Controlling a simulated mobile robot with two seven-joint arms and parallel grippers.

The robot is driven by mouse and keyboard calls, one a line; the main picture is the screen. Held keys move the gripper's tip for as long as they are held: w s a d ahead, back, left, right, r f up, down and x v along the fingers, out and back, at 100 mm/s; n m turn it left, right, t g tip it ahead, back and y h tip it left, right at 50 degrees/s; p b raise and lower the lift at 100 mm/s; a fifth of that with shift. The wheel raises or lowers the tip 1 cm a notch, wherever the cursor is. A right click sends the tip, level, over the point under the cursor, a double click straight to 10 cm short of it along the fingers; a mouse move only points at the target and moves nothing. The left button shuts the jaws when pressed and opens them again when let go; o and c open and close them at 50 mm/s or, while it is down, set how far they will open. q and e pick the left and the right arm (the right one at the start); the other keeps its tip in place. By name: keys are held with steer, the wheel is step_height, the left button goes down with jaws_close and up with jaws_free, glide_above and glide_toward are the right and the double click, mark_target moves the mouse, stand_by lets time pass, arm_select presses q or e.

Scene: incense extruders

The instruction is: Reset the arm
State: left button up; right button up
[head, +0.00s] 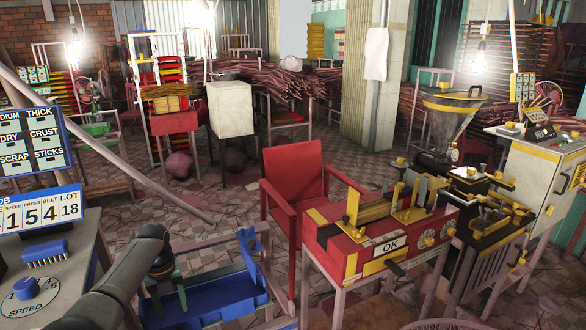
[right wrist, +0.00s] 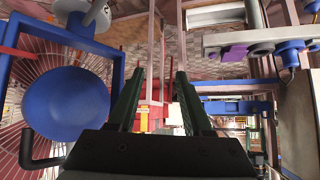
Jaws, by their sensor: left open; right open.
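My left arm comes in from the bottom left of the head view. Its gripper (head: 166,288) hangs in front of the blue tray-like frame (head: 205,297), with its dark green fingers apart and nothing seen between them. I cannot tell whether it touches the frame. My right gripper (right wrist: 160,82) shows in the right wrist view with its two dark green fingers spread and an empty gap between them. The right gripper does not show in the head view.
A grey control desk (head: 55,258) with signs and a speed dial is at left. A red machine table (head: 350,262) marked OK stands right of centre, a red chair (head: 296,178) behind it. A blue round disc (right wrist: 66,103) is left of my right gripper. Tiled floor shows centre-left.

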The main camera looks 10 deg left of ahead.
arm_select(q)
steer(key=s+d+f+n+t, duration=0.1)
steer(key=s+d+f+n, duration=0.15)
steer(key=f, duration=0.35)
steer(key=s+d+f+n+t, duration=0.1)
steer(key=s+d+f+n, duration=0.15)
steer(key=f, duration=0.45)
steer(key=s+d+f+n+t, duration=0.1)
steer(key=s+d+f+n, duration=0.1)
steer(key=s+d+n, duration=0.1)
steer(key=s+d+f+n+t+h, duration=0.1)
steer(key=s+d+n+t, duration=0.1)
steer(key=s+d+n, duration=0.2)
steer(key=s+d+f+n+t+p, duration=0.1)
steer(key=s+d+f+n, duration=0.1)
steer(key=s+d+n, duration=0.2)
steer(key=shift+s+d+f+n+t+h, duration=0.15)
steer(key=shift+s+n, duration=0.45)
steer(key=shift+s, duration=0.6)
steer(key=shift+s+d+f+n+t+h, duration=0.2)
steer(key=shift+s+n, duration=0.4)
steer(key=shift+s, duration=0.6)
steer(key=s+d+r+n+t, duration=0.2)
steer(key=s+r+n+t, duration=0.1)
steer(key=s+r+n, duration=0.4)
steer(key=shift+s+n+h, duration=0.35)
steer(key=shift+s+n, duration=0.45)
steer(key=shift+s, duration=0.05)
steer(key=shift+c, duration=0.3)
